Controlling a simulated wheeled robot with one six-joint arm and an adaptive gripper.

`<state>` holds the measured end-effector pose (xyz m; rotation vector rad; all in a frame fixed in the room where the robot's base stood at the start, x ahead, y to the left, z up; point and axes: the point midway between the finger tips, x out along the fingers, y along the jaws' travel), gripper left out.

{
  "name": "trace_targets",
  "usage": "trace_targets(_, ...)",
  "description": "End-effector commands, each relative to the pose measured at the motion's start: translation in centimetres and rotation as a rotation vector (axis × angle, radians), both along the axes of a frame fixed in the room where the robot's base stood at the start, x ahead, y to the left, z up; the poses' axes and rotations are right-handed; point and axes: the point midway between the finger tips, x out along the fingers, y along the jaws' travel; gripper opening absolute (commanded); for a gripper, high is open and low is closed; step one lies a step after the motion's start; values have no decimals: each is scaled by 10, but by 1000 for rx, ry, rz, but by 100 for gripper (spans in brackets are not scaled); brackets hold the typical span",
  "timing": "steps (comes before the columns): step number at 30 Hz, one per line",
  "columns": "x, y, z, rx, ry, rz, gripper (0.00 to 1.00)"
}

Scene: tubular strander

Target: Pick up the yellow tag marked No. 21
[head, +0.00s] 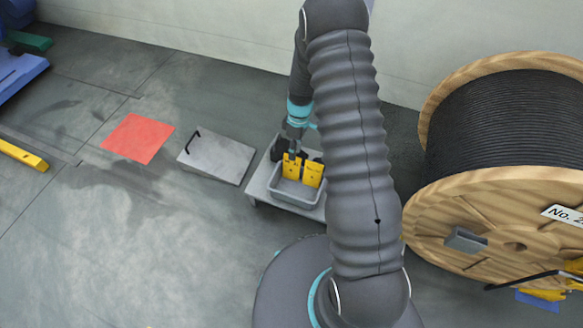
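Two yellow tags stand in a grey tray on a low stand near the middle of the head view: a left tag (291,164) and a right tag (312,174). Their markings are too small to read, so I cannot tell which is No. 21. My gripper (287,152) points down at the tray's back left, right at the top of the left tag. Its dark fingers overlap the tag's upper edge in the picture. I cannot tell whether they touch it or how far they are open. My arm hides part of the tray's right side.
A wooden reel (475,215) of black cable stands at the right, with a partly cut-off "No. 2" label (566,214). A grey plate with a black handle (217,158) and a red floor patch (138,138) lie left of the tray (291,194). Floor at front left is clear.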

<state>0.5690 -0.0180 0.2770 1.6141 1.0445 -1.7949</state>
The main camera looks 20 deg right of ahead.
Motion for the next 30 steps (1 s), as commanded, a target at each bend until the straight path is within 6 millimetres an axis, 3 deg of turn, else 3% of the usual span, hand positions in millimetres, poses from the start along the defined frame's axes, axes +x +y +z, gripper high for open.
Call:
trace_targets(12,-1,5,-48,1,2,-1,35)
trace_targets(21,-2,5,-51,0,0,-1,35)
trace_targets(25,-2,5,-51,0,0,-1,3)
trace_targets(30,-2,5,-51,0,0,-1,0)
